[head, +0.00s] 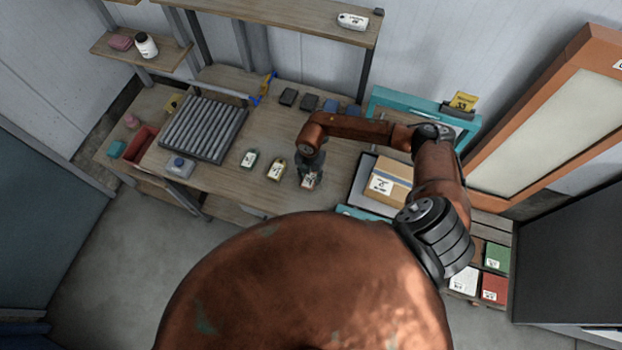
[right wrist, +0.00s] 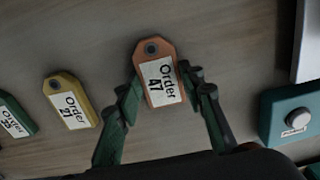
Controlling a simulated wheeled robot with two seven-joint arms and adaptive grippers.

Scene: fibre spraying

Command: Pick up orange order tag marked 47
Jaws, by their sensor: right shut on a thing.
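The orange order tag (right wrist: 158,75) reads "Order 47" in the right wrist view. It is between the green and black fingers of my right gripper (right wrist: 165,95), which is shut on its sides. In the head view the right gripper (head: 310,178) is over the table's front part, and the tag's white label (head: 309,181) shows below it. I cannot tell whether the tag is lifted off the wood. A yellow tag (right wrist: 70,101) marked 21 and a green tag (right wrist: 14,115) lie to its left. My left gripper is not in view.
A cardboard box (head: 389,182) stands right of the gripper. A teal block with a round button (right wrist: 295,118) is at the right. A roller rack (head: 203,127) is on the left of the table (head: 230,183). Several dark blocks (head: 309,102) lie at the back.

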